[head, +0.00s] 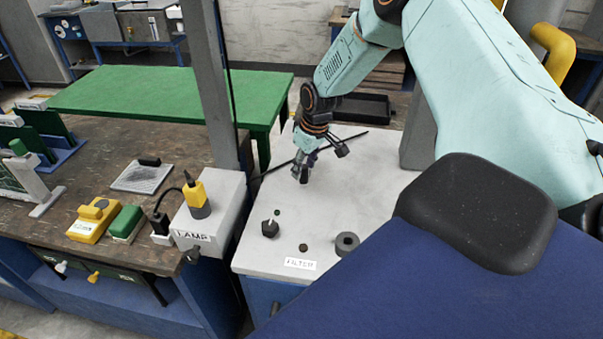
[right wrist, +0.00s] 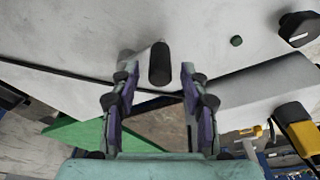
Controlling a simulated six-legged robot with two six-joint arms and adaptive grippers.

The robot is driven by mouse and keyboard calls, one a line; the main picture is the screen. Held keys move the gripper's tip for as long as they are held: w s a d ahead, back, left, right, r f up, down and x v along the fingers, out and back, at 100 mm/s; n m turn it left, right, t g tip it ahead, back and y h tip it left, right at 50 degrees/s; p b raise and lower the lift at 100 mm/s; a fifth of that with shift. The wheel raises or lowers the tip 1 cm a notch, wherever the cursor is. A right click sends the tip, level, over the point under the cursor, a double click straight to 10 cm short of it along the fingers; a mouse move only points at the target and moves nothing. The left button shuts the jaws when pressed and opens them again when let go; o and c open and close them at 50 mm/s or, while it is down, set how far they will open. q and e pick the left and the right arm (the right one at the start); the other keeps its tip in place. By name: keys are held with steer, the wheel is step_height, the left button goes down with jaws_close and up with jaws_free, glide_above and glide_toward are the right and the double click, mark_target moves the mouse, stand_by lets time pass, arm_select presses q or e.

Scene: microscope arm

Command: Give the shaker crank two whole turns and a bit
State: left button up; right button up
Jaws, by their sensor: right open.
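The shaker crank shows in the right wrist view as a black upright handle (right wrist: 159,63) with a pale grey arm beside it, above the light grey top. My right gripper (right wrist: 158,78) is open, with one finger on each side of the handle and a gap on both sides. In the head view my right gripper (head: 312,160) reaches down over the grey bench top (head: 355,190), and its fingers largely hide the crank there. My left gripper is not in view.
A black knob (head: 270,228), a dark ring (head: 347,242) and a FILTER label (head: 300,264) are on the same top. The LAMP box (head: 222,205) with a yellow-black plug (head: 197,196) stands to the left. The top right of the gripper is clear.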

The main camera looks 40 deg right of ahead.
steer(key=shift+r, duration=3.6)
